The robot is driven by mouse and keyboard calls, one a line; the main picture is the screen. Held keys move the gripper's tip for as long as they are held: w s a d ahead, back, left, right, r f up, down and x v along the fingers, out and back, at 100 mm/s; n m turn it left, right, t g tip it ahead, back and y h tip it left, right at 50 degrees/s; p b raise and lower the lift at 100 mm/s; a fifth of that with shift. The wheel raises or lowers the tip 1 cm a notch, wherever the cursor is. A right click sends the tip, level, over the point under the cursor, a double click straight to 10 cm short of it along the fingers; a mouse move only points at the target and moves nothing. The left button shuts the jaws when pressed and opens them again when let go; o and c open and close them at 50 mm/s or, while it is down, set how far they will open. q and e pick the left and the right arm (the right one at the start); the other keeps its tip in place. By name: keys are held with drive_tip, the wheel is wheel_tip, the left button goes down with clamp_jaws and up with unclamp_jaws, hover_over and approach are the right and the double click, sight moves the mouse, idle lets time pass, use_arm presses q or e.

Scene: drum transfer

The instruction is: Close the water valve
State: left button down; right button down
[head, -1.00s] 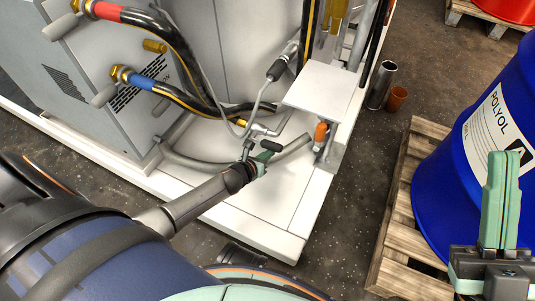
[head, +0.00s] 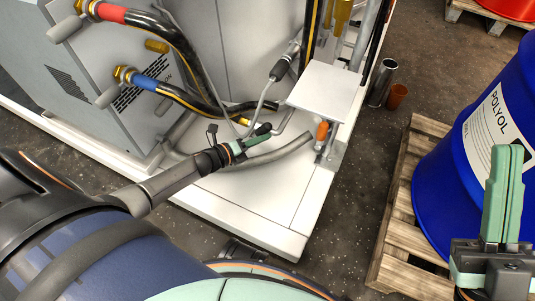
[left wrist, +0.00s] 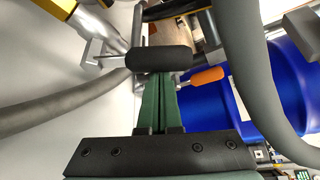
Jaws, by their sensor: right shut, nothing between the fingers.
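The valve lever has a black grip (head: 263,128) and sits low by the grey pipes of the cabinet in the head view. The black grip (left wrist: 160,58) lies crosswise just beyond my left fingertips in the left wrist view. My left gripper (head: 248,142) is at the lever, and its green fingers (left wrist: 161,103) are together. The tips seem to touch or nearly touch the grip's near side; exact contact is hard to tell. Which lever is the water valve is not labelled. My right gripper (head: 503,195) is shut and empty in front of the blue drum.
An orange-handled lever (head: 321,130) stands to the right under a white plate (head: 324,92). Black hoses with red (head: 109,13) and blue (head: 139,82) bands come off the cabinet. A blue drum (head: 470,140) stands on a pallet (head: 400,215). A metal cup (head: 381,84) is on the floor.

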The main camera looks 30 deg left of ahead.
use_arm(q)
drive_tip(key=shift+w+a+r, duration=0.1)
drive_tip(key=shift+a+r, duration=0.65)
drive_tip(key=shift+a, duration=0.2)
drive_tip(key=shift+a+r, duration=0.2)
drive_tip(key=shift+a, duration=0.6)
use_arm(e)
drive_tip(key=shift+a+r, duration=0.15)
drive_tip(key=shift+a, duration=0.35)
use_arm(q)
drive_tip(key=shift+a, duration=0.2)
drive_tip(key=shift+d+f, duration=0.1)
use_arm(e)
drive_tip(key=shift+d, duration=0.1)
